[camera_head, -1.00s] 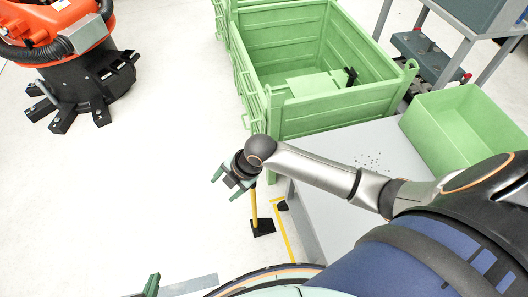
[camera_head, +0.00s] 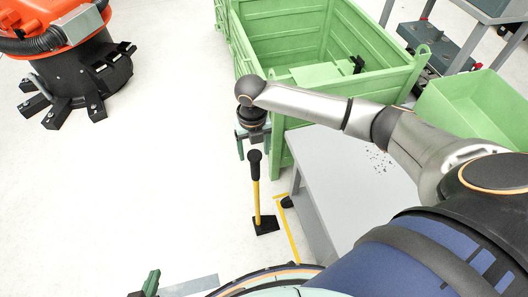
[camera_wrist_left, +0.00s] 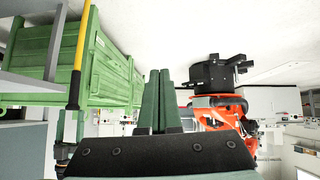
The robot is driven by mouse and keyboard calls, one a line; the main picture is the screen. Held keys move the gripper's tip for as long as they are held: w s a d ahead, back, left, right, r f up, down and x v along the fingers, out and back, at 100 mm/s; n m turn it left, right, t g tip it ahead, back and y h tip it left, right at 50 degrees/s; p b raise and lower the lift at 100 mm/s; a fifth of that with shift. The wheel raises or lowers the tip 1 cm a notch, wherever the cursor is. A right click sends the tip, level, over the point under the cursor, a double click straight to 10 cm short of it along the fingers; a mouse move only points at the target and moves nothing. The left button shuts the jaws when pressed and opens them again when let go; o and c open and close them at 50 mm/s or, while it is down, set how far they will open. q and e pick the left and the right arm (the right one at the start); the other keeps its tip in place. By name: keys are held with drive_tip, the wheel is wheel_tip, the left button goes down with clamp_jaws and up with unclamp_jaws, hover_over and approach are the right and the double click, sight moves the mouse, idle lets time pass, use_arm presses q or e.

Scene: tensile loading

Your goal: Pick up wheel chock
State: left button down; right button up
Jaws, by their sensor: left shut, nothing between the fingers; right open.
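The wheel chock (camera_head: 265,224) is a black block on the floor with an upright yellow handle and a black grip on top. Its yellow handle (camera_wrist_left: 80,55) also shows at the left of the left wrist view. My right gripper (camera_head: 253,143) is open and empty, appearing just above the black grip in the head view; I cannot tell the exact gap. My left gripper (camera_wrist_left: 155,100) has its two green fingers shut together with nothing between them. In the head view only part of it (camera_head: 152,282) shows at the bottom edge, away from the chock.
A grey table (camera_head: 335,175) stands right of the chock, with a yellow floor line (camera_head: 287,228) between them. A large green crate (camera_head: 330,105) is behind the right gripper. A smaller green bin (camera_head: 470,115) is at right. An orange robot (camera_head: 70,70) stands far left; the floor between is clear.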

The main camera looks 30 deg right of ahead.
sight(255, 157)
drive_tip(key=shift+f, duration=0.55)
wheel_tip(255, 157, down, 4)
drive_tip(key=shift+w+d+r+b, duration=0.15)
drive_tip(key=shift+r+b, duration=0.1)
drive_tip(key=shift+b, duration=0.55)
drive_tip(key=shift+f, duration=0.6)
drive_tip(key=shift+r, duration=0.1)
clamp_jaws()
use_arm(q)
drive_tip(key=shift+w+a+r+t, duration=0.2)
drive_tip(key=shift+w+t, duration=0.1)
drive_tip(key=shift+w, duration=0.15)
drive_tip(key=shift+w+a+r+t, duration=0.1)
drive_tip(key=shift+w+r+t, duration=0.05)
drive_tip(key=shift+w+t, duration=0.2)
drive_tip(key=shift+w, duration=0.1)
use_arm(e)
drive_tip(key=shift+w+r, duration=0.1)
drive_tip(key=shift+w, duration=0.05)
